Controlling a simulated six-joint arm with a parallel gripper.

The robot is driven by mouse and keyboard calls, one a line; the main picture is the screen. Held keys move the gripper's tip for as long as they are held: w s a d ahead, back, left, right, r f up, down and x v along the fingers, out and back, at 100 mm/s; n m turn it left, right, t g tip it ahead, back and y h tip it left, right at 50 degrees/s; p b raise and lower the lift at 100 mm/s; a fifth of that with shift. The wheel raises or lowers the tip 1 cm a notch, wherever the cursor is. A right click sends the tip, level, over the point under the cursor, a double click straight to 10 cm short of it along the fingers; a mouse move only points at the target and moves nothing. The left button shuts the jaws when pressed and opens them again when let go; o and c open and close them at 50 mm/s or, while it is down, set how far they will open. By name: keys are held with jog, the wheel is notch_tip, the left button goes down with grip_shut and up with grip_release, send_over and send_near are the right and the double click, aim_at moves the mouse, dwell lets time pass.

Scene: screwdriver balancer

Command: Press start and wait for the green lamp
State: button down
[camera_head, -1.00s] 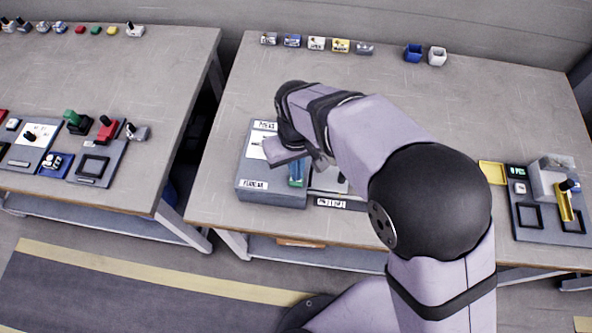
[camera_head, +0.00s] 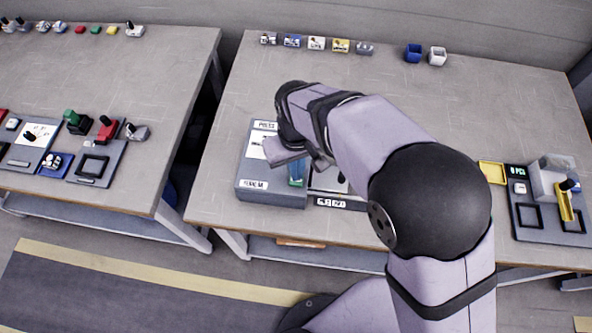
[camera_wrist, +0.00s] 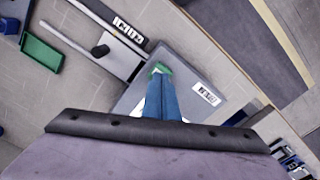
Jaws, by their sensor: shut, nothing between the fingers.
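A grey box (camera_head: 270,198) with white labels stands near the front left of the right-hand table. The box also shows in the wrist view (camera_wrist: 188,68). My gripper (camera_head: 297,172) is over the right part of the box, pointing down. In the wrist view its blue fingers (camera_wrist: 161,92) are together, with nothing between them. A small green piece (camera_wrist: 160,68) shows at the fingertips, on or just above the box. Whether it is a button, and whether the fingers touch it, I cannot tell. No lit green lamp is clearly visible; my arm hides part of the box.
A panel with a dark label strip (camera_head: 342,203) adjoins the box on the right. A yellow tray (camera_head: 492,172) and a fixture panel (camera_head: 545,233) stand farther right. Small parts and a blue bin (camera_head: 413,53) line the back edge. The table's middle is mostly clear.

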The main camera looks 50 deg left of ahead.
jog(key=shift+f+b, duration=0.35)
jog(key=shift+f, duration=0.4)
dwell(0.3)
dwell(0.4)
notch_tip(320, 180, up, 7)
jog(key=p, duration=0.6)
jog(key=shift+r, duration=0.1)
dwell(0.4)
notch_tip(320, 180, up, 6)
jog(key=p, duration=0.5)
dwell(0.6)
